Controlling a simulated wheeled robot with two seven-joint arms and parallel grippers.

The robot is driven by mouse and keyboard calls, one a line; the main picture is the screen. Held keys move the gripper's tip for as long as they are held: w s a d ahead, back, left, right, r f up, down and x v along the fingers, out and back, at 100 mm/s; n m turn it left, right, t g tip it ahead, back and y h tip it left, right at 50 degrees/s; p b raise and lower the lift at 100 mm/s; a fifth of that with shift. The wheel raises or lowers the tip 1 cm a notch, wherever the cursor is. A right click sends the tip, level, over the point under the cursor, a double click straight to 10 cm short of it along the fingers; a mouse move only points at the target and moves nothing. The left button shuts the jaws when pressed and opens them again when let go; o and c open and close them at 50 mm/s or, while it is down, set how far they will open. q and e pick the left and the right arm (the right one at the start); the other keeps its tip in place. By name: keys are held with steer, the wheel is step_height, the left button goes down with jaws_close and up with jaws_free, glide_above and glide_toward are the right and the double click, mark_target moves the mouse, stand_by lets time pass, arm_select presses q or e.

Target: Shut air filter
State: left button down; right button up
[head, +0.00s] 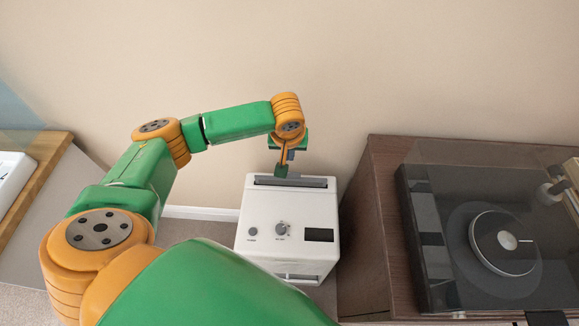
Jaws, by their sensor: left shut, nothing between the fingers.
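The air filter (288,209) is a white box standing in the middle of the head view. Its top panel has a knob, a small round button and a dark display, and a dark grey slot runs along the back of its top. My left gripper (282,171) is shut and empty, pointing down at that grey slot. Its fingertips are at or just above the slot; I cannot tell if they touch. The front of the filter, with a pale opening or handle low down, is seen only steeply from above. My right gripper is not in view.
A brown wooden cabinet (377,215) stands close on the right, with a turntable (502,243) under a clear cover. A wooden-edged surface (40,170) with a white item is at the far left. A beige wall (400,60) rises behind the filter.

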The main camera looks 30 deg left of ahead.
arm_select(q)
steer(key=b, duration=0.1)
glide_above(289, 180)
step_height(289, 180, down, 8)
steer(key=shift+s+d+f, duration=0.1)
steer(key=shift+s+f, duration=0.1)
steer(key=shift+f, duration=0.15)
step_height(289, 180, down, 2)
steer(key=shift+s+d+f+p, duration=0.1)
steer(key=shift+f+p, duration=0.05)
steer(key=shift+p, duration=0.5)
step_height(289, 180, down, 3)
steer(key=shift+r+b, duration=0.1)
steer(key=shift+b, duration=0.7)
steer(key=shift+s+r, duration=0.1)
